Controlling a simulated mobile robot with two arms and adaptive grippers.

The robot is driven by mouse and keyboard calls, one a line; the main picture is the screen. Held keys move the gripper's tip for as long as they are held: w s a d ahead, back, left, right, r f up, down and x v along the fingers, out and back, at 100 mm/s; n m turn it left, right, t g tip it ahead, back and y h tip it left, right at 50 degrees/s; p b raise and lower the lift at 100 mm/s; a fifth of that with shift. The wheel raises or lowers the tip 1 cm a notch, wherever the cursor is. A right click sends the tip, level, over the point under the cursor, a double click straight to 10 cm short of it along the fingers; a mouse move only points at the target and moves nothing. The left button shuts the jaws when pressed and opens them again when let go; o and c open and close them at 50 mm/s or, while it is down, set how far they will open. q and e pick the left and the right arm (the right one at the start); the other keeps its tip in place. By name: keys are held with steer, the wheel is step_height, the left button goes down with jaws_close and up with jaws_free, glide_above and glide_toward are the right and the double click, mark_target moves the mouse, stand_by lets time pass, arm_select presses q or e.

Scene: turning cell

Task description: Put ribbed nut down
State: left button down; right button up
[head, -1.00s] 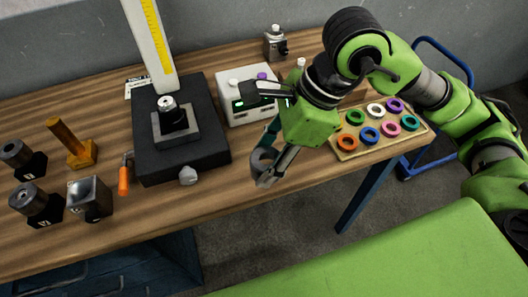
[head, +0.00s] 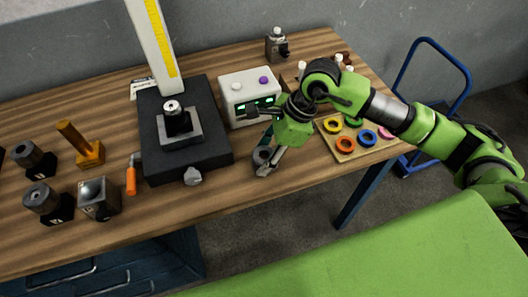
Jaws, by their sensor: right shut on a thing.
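My right gripper (head: 265,164) reaches in from the right and points down near the table's front edge. It is shut on the ribbed nut (head: 261,155), a small dark grey ring-shaped part with a hole. The fingers partly cover the nut, and its ribs are too small to make out. The nut is at or just above the wooden table (head: 225,196), right of the black press base. I cannot tell whether it touches the wood. My left gripper is not in view.
The black-based press (head: 215,150) stands to the left, with an orange-handled tool (head: 131,178) beside it. A white box with a green display (head: 250,95) is behind the gripper. A tray of coloured rings (head: 343,156) lies to the right. Bare wood surrounds the nut in front.

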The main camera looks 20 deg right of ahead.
steer(key=shift+f, duration=0.1)
steer(key=o, duration=1.2)
steer(key=shift+r, duration=0.35)
steer(key=b+v, duration=0.2)
steer(key=v, duration=0.9)
steer(key=shift+s+d+r, duration=0.1)
steer(key=shift+d+r, duration=0.1)
steer(key=shift+r, duration=0.1)
